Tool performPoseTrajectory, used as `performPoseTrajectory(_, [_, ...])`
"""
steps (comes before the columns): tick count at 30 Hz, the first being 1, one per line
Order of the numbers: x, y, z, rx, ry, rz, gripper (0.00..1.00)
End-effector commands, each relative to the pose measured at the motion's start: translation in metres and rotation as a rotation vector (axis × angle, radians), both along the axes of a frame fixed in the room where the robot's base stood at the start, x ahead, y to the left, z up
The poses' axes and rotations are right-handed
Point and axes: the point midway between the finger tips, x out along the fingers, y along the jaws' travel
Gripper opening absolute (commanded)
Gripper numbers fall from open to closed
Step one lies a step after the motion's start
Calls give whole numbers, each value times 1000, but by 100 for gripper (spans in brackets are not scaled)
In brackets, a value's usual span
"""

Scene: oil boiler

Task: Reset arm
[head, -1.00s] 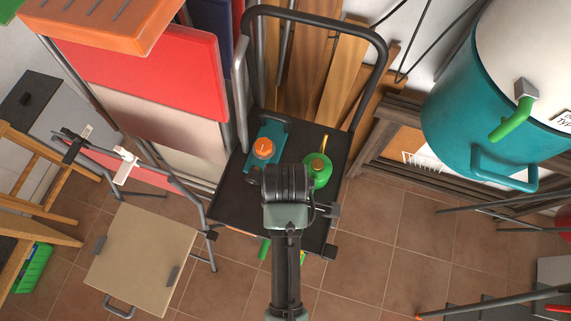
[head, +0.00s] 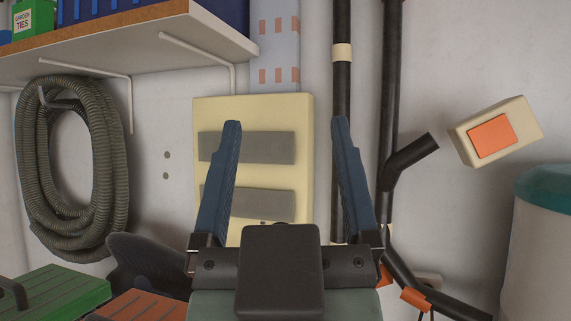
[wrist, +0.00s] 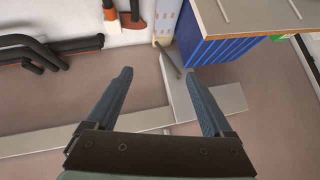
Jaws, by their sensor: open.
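My gripper (head: 285,123) is raised in the middle of the head view, its two blue fingers pointing up and spread wide apart. It is open, with nothing between the fingers. Behind it a cream wall box (head: 254,115) with grey strips is partly hidden by the fingers and wrist. In the wrist view my gripper (wrist: 157,73) also shows open and empty, fingers apart.
A wall shelf (head: 135,38) on brackets is at upper left. A coiled grey hose (head: 105,170) hangs below it. Black pipes (head: 390,90) run down right of the gripper. An orange-switched box (head: 491,136) is on the wall at right. A green lid (head: 60,298) is at lower left.

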Motion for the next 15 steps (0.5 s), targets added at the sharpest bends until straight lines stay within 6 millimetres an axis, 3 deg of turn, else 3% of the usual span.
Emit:
performPoseTrajectory(4, [-20,0,20,31,-85,30,85])
performPoseTrajectory(13, [-20,0,20,33,-85,32,85])
performPoseTrajectory(15, [-20,0,12,32,-84,32,85])
